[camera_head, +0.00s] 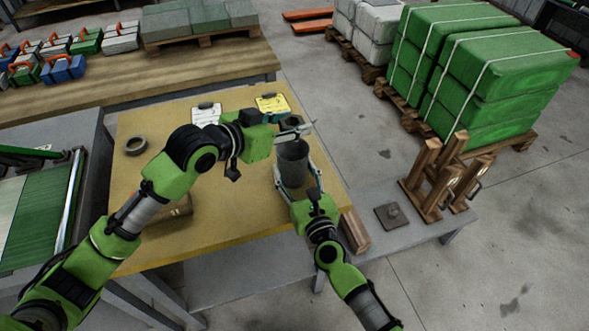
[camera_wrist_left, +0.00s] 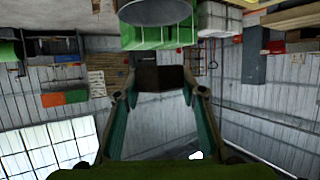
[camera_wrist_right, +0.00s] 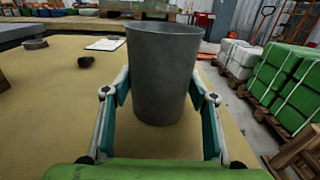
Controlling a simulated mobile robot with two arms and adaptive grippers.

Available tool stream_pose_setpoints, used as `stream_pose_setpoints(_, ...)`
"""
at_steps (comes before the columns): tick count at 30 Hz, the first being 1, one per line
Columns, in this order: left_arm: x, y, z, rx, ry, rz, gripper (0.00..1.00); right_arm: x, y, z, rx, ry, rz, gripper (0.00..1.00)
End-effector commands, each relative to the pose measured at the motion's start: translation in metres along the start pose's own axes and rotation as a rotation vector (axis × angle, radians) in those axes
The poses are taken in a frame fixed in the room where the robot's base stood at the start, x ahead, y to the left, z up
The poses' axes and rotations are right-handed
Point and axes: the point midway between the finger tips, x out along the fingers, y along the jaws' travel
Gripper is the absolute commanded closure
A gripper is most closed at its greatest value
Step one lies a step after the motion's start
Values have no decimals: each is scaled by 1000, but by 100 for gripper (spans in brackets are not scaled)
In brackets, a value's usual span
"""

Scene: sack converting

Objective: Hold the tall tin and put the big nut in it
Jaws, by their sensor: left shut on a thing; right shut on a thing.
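The tall tin (camera_head: 292,163) is a dark grey open cylinder, upright on the yellow table. It fills the middle of the right wrist view (camera_wrist_right: 163,75). My right gripper (camera_head: 297,185) is shut on it, one finger on each side. My left gripper (camera_head: 299,130) is just above and behind the tin's rim, its fingers pointing right. It is shut on a dark brown piece, the big nut (camera_wrist_left: 160,78), which shows between the fingertips in the left wrist view. The inside of the tin is mostly hidden.
The yellow table (camera_head: 240,225) also bears a tape roll (camera_head: 136,145), a white clipboard (camera_head: 206,115) and a yellow one (camera_head: 272,104). A dark lump (camera_wrist_right: 85,62) lies left of the tin. A wooden rack (camera_head: 430,165) and a grey plate (camera_head: 393,215) stand on the low bench at right.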

Motion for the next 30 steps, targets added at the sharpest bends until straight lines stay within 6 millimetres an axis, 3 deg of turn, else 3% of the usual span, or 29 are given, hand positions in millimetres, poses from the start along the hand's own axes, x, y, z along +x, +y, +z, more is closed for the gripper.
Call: stream_pose_setpoints(30,7,0,18,1,3,0,94,0,0,0,0,1,0,69)
